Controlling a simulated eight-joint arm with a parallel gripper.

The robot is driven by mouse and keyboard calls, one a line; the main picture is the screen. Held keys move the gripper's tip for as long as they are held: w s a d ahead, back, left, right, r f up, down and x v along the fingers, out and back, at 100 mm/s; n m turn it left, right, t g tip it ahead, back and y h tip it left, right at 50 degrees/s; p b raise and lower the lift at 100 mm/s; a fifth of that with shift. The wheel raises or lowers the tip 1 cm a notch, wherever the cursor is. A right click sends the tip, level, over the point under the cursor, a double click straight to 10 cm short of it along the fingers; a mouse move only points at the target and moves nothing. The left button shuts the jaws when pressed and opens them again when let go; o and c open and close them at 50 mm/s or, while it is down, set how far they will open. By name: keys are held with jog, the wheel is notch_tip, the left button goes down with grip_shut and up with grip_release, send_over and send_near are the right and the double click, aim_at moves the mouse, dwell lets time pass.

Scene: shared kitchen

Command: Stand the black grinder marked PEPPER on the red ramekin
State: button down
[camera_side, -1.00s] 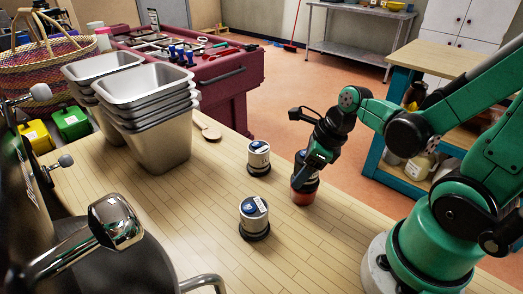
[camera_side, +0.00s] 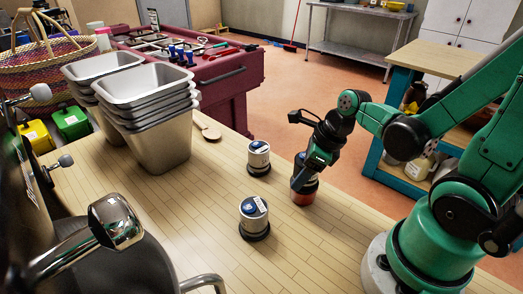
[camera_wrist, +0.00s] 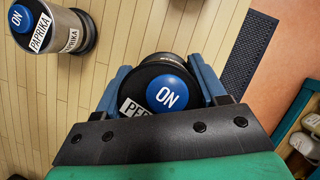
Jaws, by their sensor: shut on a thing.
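My gripper (camera_side: 305,180) is shut on the black grinder, one finger on each side. In the wrist view the grinder (camera_wrist: 166,88) shows its blue cap with ON and a white label that begins PEP, partly hidden by my gripper. In the side view my gripper hides most of the grinder. The red ramekin (camera_side: 302,198) is on the wooden counter directly under the grinder. The grinder looks upright over it and seems to meet it, but I cannot tell whether its weight rests there. The ramekin does not show in the wrist view.
Two steel grinders with blue caps stand on the counter to the left, one farther (camera_side: 258,159) and one nearer (camera_side: 254,220). One marked PAPRIKA (camera_wrist: 62,30) shows in the wrist view. Stacked steel pans (camera_side: 160,125) and a wooden spoon (camera_side: 209,131) lie farther left.

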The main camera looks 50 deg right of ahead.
jog(key=shift+f, duration=0.3)
jog(key=shift+c, duration=1.7)
grip_release()
jog(key=shift+r, duration=0.1)
jog(key=v, duration=1.1)
